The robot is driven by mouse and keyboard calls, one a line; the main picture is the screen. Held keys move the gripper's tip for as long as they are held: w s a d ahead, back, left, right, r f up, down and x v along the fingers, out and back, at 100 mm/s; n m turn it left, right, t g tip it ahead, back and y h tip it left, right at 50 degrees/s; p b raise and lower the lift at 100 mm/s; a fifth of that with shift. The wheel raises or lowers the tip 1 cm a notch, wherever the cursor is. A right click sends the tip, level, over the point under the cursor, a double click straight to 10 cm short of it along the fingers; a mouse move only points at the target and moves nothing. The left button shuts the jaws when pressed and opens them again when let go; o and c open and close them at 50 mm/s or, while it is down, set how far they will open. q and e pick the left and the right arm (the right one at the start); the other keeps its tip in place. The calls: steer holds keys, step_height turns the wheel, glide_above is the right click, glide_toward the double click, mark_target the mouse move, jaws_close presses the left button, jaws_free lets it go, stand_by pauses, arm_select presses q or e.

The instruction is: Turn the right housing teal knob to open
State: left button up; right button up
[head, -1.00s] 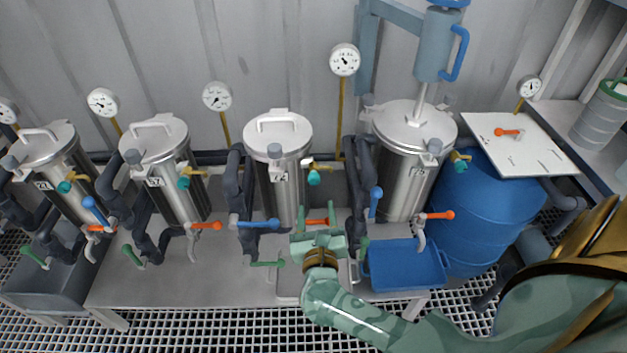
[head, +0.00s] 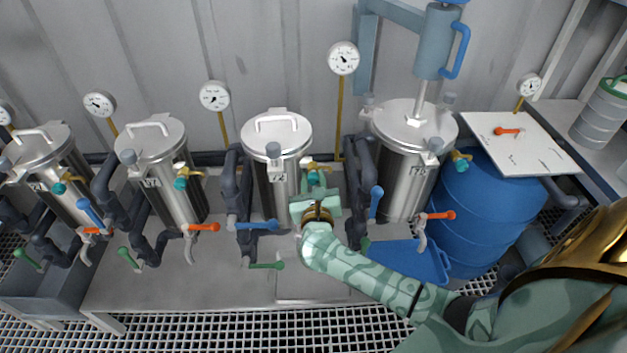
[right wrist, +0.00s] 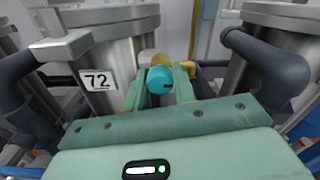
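The teal knob (right wrist: 160,80) of the housing labelled 72 (right wrist: 98,80) shows in the right wrist view, on a brass valve just beyond or between my right fingertips. My right gripper (right wrist: 160,88) is open, with one finger on each side of the knob; I cannot tell whether they touch it. In the head view my right gripper (head: 314,185) reaches up in front of housing 72 (head: 277,140) and mostly covers that knob. The rightmost housing (head: 412,150) has its own teal knob (head: 460,165), apart from the gripper. My left gripper is not in view.
Two more steel housings (head: 165,170) (head: 60,180) stand to the left. Dark pipes with a blue lever (head: 257,225) and an orange lever (head: 440,215) are close by. A blue bin (head: 425,262) and a blue barrel (head: 500,205) are at right.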

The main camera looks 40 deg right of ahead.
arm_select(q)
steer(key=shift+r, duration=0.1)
arm_select(e)
steer(key=shift+r+n+p, duration=0.1)
steer(key=shift+n+p, duration=0.85)
steer(key=shift+n, duration=0.25)
steer(key=n+p, duration=0.2)
steer(key=n, duration=0.1)
steer(key=shift+n, duration=0.3)
steer(key=n+p, duration=0.2)
steer(key=n, duration=0.1)
steer(key=shift+n, duration=0.3)
steer(key=n+p, duration=0.2)
steer(key=n, duration=0.1)
steer(key=shift+n, duration=0.3)
steer(key=n+p, duration=0.2)
steer(key=n, duration=0.3)
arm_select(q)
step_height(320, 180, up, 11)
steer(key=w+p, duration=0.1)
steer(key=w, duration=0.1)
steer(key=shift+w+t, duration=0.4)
arm_select(e)
steer(key=n, duration=0.5)
steer(key=shift+f+n, duration=0.2)
steer(key=shift+n, duration=0.2)
steer(key=o, duration=1)
